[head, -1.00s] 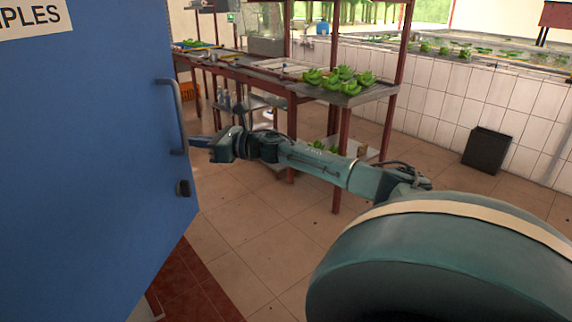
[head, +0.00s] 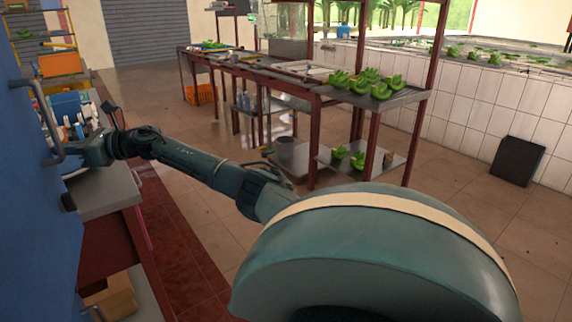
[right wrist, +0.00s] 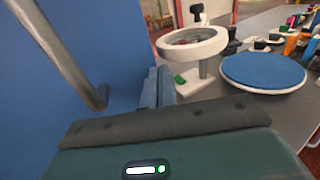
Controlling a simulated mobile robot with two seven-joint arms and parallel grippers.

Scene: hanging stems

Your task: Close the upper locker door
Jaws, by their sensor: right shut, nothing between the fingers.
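The blue locker door (head: 35,220) fills the left edge of the head view, standing open and seen at a steep slant. My left gripper is out of view.
A grey counter (head: 118,190) with bottles and small items stands behind the door. In the wrist view it holds a white device (right wrist: 192,45) and a round blue-topped disc (right wrist: 262,72). Tiled floor between is open.

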